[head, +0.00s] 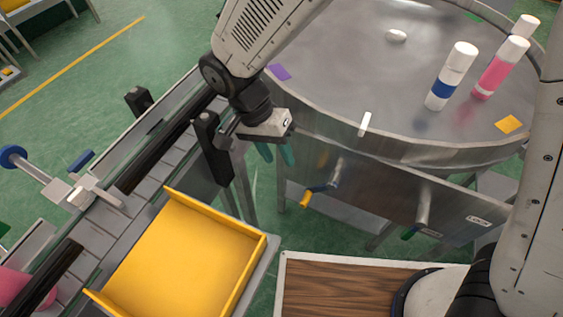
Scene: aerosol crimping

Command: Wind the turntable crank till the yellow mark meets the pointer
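The round grey metal turntable (330,75) fills the upper right. A yellow mark (509,124) lies near its right edge, well to the right of the white pointer (365,123) at the front rim. Below the rim, a crank (323,187) with a yellow handle (305,199) sticks out of the front panel. My gripper (276,154) points down, left of and above that handle, apart from it. Its two teal fingertips have a gap between them, with nothing seen in it.
A second lever (422,205) with a green grip stands near a LOCK label (478,221). Bottles (452,75) and a purple mark (279,72) are on the turntable. A yellow tray (185,265) and dark-railed conveyor (150,175) are at left; a dark post (213,150) stands beside my gripper.

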